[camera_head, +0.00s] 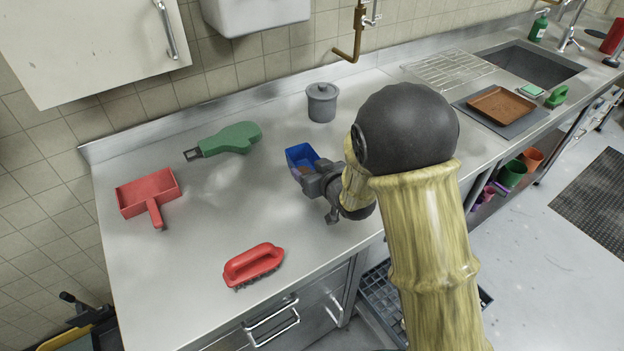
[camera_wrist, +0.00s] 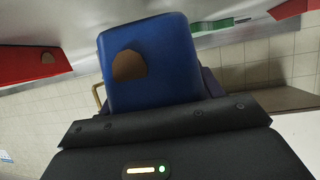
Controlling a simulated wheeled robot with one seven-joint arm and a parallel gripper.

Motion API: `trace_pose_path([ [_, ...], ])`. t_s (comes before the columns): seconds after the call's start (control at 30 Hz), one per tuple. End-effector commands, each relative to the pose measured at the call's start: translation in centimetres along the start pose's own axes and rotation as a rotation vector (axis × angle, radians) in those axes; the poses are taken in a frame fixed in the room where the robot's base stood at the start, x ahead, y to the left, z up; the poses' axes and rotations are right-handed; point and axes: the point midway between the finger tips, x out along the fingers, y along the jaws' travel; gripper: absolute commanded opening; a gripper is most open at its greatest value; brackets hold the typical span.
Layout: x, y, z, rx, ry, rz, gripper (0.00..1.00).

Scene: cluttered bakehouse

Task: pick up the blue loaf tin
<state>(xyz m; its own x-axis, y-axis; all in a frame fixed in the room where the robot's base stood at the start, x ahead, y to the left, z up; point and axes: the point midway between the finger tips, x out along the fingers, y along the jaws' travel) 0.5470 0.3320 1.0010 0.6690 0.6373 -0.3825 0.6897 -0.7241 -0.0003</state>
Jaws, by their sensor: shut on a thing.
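My arm hides part of the counter to the right of the tin. I cannot tell whether the tin touches the counter.
A grey lidded pot (camera_head: 321,103) stands behind the tin. A brass tap (camera_head: 352,45) hangs above. A wire rack (camera_head: 448,68) and brown tray (camera_head: 501,104) are at right.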

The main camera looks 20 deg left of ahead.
Motion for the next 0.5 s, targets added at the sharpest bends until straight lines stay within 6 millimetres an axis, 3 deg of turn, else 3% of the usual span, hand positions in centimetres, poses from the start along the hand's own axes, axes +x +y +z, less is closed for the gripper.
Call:
trace_pose_path([
  [0.2, -1.4, 0.1, -3.6, 0.0, 0.006, 0.001, 0.38],
  [0.5, -2.0, 0.0, -4.8, 0.0, 0.0, 0.001, 0.38],
])
